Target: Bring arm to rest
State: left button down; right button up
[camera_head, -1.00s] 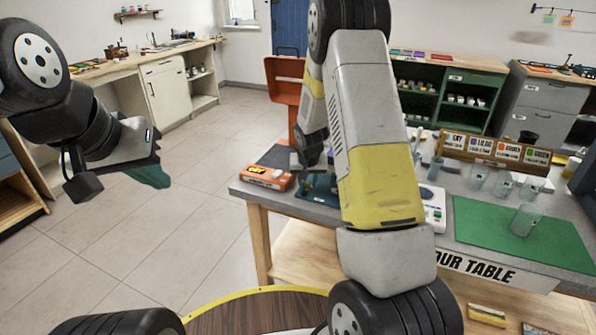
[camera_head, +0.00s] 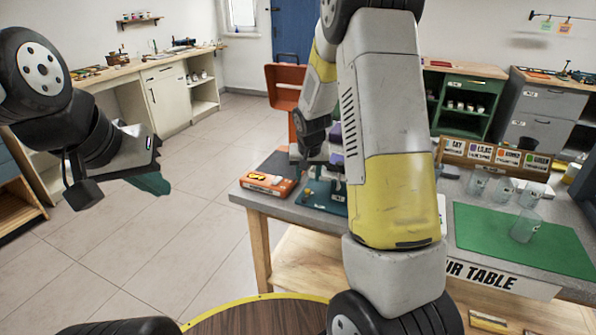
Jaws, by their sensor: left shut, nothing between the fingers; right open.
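My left gripper (camera_head: 150,182) hangs over the open floor at the left, with its teal fingers together and nothing seen between them. My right arm (camera_head: 385,130) rises from the bottom of the view and bends back down over the table (camera_head: 262,203). Its dark gripper (camera_head: 318,165) is above the table's left end, near the teal mat (camera_head: 322,196). The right fingers are small and partly hidden by my forearm, and I see nothing held in them.
An orange box (camera_head: 268,184) lies on the table's left corner, close to the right gripper. A green mat (camera_head: 480,238) with clear cups (camera_head: 525,225) covers the right part. A labelled rack (camera_head: 495,153) stands behind. The floor (camera_head: 190,225) at left is clear.

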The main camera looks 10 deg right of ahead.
jog(key=s+a+r+y, duration=0.1)
jog(key=s+r+y, duration=0.1)
jog(key=s+r, duration=1.35)
jog(key=s+a+r+n, duration=0.1)
jog(key=s+r, duration=0.2)
jog(key=s, duration=0.4)
jog(key=s+a+r+n+t+y, duration=0.1)
jog(key=s+a+r, duration=0.1)
jog(key=s, duration=0.6)
jog(key=shift+r+n+t, duration=0.3)
jog(key=shift+r+n, duration=0.1)
jog(key=shift+r, duration=0.45)
